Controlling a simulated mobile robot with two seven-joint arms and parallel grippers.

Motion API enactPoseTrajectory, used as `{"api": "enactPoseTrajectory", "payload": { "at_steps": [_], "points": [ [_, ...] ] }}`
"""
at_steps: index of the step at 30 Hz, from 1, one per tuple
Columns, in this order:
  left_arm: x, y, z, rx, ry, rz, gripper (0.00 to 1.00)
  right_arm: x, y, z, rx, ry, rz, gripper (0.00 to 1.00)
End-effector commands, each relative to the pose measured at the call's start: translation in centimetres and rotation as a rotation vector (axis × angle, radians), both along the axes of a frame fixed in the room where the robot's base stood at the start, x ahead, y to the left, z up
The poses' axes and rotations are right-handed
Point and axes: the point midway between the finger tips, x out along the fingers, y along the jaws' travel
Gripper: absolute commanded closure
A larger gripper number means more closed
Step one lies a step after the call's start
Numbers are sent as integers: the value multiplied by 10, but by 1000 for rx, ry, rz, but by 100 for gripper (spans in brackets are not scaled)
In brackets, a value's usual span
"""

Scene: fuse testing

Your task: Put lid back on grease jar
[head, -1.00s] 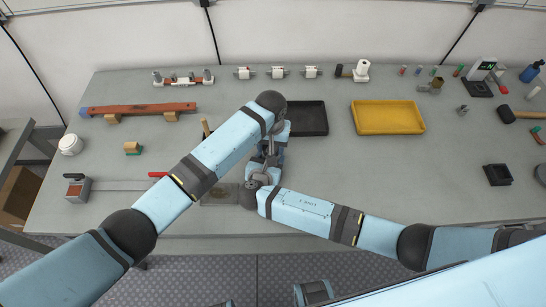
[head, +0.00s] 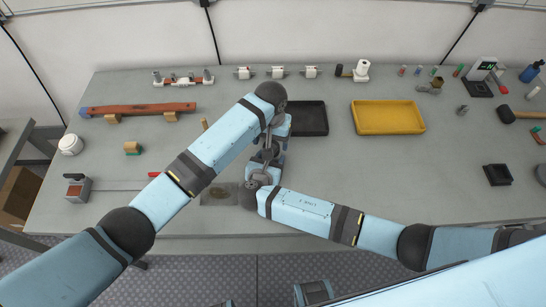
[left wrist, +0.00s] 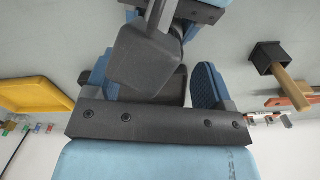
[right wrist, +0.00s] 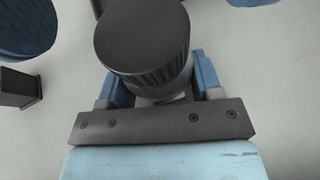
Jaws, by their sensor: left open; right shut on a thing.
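The grease jar (right wrist: 160,92) is between the fingers of my right gripper (right wrist: 160,88), which is shut on it. A black round lid (right wrist: 145,40) with a ribbed side sits on top of the jar and looks level. Whether it is fully seated I cannot tell. My left gripper (left wrist: 152,90) is open. Its blue finger pads show apart in the right wrist view, on either side of the lid and clear of it. In the head view both grippers meet near the table's middle, and the arms hide the jar.
A black tray (head: 310,118) and a yellow tray (head: 388,117) lie behind and to the right. A black holder with a wooden handle (left wrist: 284,80) stands close by. A grey mat (head: 218,198) lies near the front edge. The table right of centre is mostly clear.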

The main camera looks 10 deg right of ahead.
Motion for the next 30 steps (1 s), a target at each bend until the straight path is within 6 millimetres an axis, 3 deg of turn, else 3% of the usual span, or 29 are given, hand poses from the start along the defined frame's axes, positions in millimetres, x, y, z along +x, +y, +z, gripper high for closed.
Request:
{"api": "enactPoseTrajectory", "payload": {
  "at_steps": [5,12,13,15,24,30],
  "points": [
    [0,0,16,1,0,0,24,0,0,0,0,0,0,100],
    [0,0,17,1,0,0,24,0,0,0,0,0,0,100],
    [0,0,17,1,0,0,29,0,0,0,0,0,0,100],
    [1,0,18,0,-4,-3,29,0,0,0,0,0,0,100],
    [5,-7,46,-12,-29,-86,29,0,0,0,0,0,0,100],
    [2,-1,52,-2,-10,-109,29,0,0,0,0,0,0,100]
  ]
}}
